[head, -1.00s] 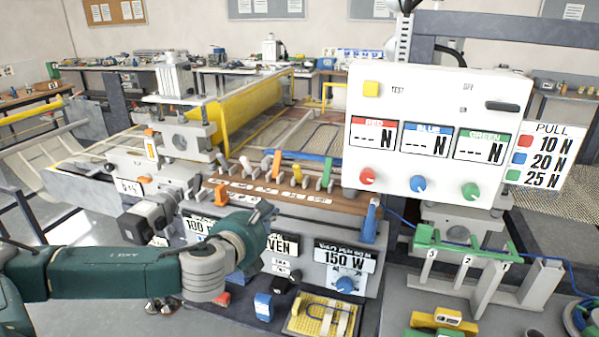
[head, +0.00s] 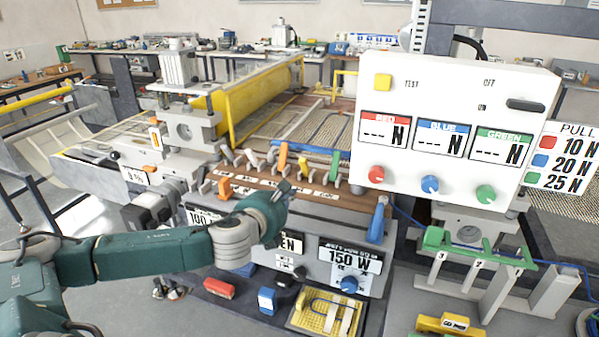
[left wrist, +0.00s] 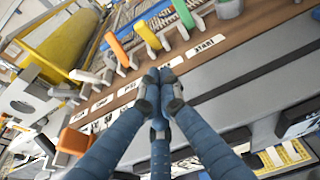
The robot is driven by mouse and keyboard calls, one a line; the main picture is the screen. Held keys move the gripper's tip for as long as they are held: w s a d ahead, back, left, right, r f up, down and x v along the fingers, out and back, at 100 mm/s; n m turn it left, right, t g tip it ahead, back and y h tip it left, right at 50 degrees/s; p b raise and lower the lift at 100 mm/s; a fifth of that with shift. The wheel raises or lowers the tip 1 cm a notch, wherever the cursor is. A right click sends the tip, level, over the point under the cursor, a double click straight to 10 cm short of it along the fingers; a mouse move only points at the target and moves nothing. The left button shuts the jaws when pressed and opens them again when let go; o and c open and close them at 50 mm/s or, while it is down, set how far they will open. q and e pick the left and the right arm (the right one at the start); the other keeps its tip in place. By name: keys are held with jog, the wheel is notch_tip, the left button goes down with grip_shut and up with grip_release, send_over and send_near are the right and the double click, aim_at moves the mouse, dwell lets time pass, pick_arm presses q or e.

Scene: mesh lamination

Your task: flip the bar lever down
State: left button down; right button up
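A row of levers stands along the brown panel (head: 256,186): white ones (head: 252,159), an orange one (head: 282,158), a yellow one (head: 303,166) and a green one (head: 334,166). The left wrist view shows the orange lever (left wrist: 117,49), yellow lever (left wrist: 147,35) and white levers (left wrist: 90,77) tilted up. I cannot tell which is the bar lever; most labels are too small, though one reads START (left wrist: 206,45). My left gripper (head: 284,188) is over the panel's front edge, apart from the levers. Its fingertips (left wrist: 160,76) are together with nothing between them. My right gripper is out of view.
A separate orange lever (head: 224,187) stands at the panel's left. A white force display box (head: 455,130) rises at the right, beside a blue handle (head: 377,220). A yellow roller (head: 250,99) lies behind the levers. A yellow tray (head: 325,316) is below.

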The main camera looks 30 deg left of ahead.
aim_at(305, 169)
pick_arm(q)
jog(key=p+x, duration=0.1)
jog(key=x, duration=0.4)
jog(key=shift+w+r, duration=0.1)
jog(key=shift+r, duration=0.1)
jog(key=shift+w+a+r+p, duration=0.1)
jog(key=shift+w+r+p, duration=0.2)
jog(key=shift+w, duration=0.3)
jog(key=shift+w+a+r+p, duration=0.2)
jog(key=shift+w+p, duration=0.15)
jog(key=shift+w, duration=0.25)
jog(key=shift+w+a+r+p, duration=0.1)
jog(key=shift+w+r+p, duration=0.2)
jog(key=shift+w, duration=0.3)
jog(key=shift+a, duration=0.1)
